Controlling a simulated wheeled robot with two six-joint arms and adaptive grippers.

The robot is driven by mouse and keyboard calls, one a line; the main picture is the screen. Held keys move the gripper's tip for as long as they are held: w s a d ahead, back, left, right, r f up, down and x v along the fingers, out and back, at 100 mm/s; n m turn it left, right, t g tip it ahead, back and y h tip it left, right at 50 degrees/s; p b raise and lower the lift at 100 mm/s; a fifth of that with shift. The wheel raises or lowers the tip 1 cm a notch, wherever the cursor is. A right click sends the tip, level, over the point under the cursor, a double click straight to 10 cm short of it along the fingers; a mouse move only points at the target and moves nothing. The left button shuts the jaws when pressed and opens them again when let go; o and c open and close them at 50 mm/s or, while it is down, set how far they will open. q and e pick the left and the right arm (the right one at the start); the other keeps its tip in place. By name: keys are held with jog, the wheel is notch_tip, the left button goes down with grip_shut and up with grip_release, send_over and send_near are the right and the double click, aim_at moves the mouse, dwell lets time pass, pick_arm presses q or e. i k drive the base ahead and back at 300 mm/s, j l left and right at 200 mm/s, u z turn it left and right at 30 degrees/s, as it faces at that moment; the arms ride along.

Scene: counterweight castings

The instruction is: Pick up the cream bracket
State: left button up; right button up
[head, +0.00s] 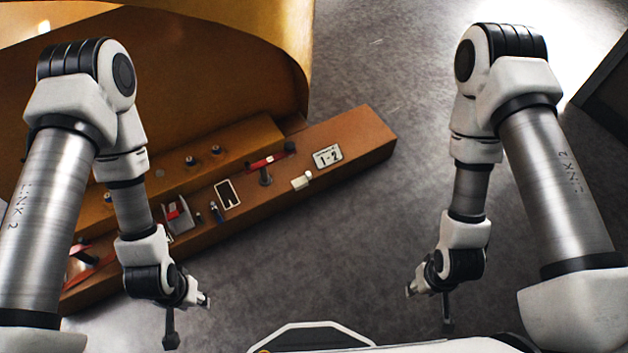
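A small cream block-like piece (301,180), which looks like the cream bracket, lies on the brown ledge (352,143), near its front edge. My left gripper (190,301) hangs in front of the ledge, below and left of the cream piece in the picture and apart from it. My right gripper (428,291) hangs over the grey floor, to the right and well clear of the ledge. Both grippers are small and seen from above, so their finger gaps are unclear. I see nothing held in either.
A white "1-2" plate (327,156) lies right of the cream piece. A red bar on a dark post (265,166) stands left of it, then a cream-rimmed dark slot (228,194). A grey holder (180,217) stands farther left. A large ochre casting (200,70) rises behind.

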aim_at(301, 183)
jog(key=u, duration=1.15)
jog(key=z, duration=1.15)
jog(key=i+j+u, duration=0.1)
jog(key=i, duration=0.35)
jog(key=i+j+u, duration=0.1)
jog(key=i, duration=0.35)
jog(key=j, duration=0.1)
